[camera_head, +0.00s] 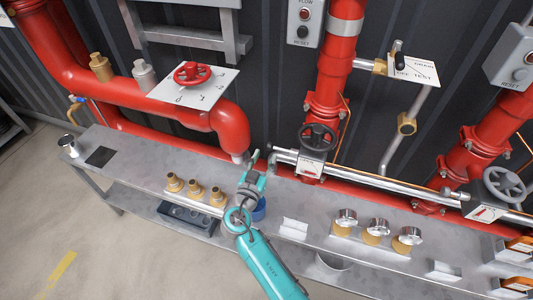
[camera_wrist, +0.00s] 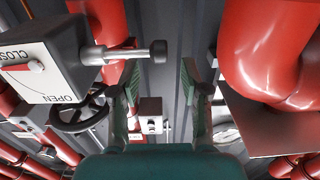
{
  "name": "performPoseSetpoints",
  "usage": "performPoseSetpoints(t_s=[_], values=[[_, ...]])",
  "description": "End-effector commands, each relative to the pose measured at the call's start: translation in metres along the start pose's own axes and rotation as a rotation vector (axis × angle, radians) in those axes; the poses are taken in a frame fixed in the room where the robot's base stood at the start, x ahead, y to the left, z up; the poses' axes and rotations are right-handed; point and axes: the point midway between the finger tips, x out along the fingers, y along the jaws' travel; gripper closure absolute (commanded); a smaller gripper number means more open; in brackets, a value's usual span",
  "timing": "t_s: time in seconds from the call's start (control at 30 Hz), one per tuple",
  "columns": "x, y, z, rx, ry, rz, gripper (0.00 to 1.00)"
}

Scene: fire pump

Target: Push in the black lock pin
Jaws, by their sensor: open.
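In the wrist view, a grey shaft with a black knob-like end (camera_wrist: 158,53) sticks out of the side of a white-faced valve box (camera_wrist: 45,68) marked OPEN and CLOSE. This looks like the black lock pin. The box also shows in the head view (camera_head: 312,168), under a black handwheel (camera_head: 318,137); I cannot make out the pin there. My gripper (camera_head: 262,162) is above the bench, left of that box, and empty. In the wrist view its fingers (camera_wrist: 160,82) stand wide apart, with the black end between and beyond their tips in the picture. I see no contact.
A red pipe elbow (camera_head: 228,125) is close left of my gripper. A silver rail (camera_head: 375,178) runs along the wall to the right. Brass fittings (camera_head: 196,190) and gauges (camera_head: 376,229) stand on the grey bench (camera_head: 140,161). A blue round object (camera_head: 259,210) is partly behind my arm.

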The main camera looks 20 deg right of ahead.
Motion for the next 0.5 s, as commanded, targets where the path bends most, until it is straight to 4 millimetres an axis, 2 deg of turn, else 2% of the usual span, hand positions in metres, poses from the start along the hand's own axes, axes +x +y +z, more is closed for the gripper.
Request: performPoseSetpoints(t_s=[0.2, 0.5], values=[[0.021, 0.000, 0.000, 0.000, 0.000, 0.001, 0.54], [0.025, 0.000, 0.001, -0.001, -0.001, 0.000, 0.54]])
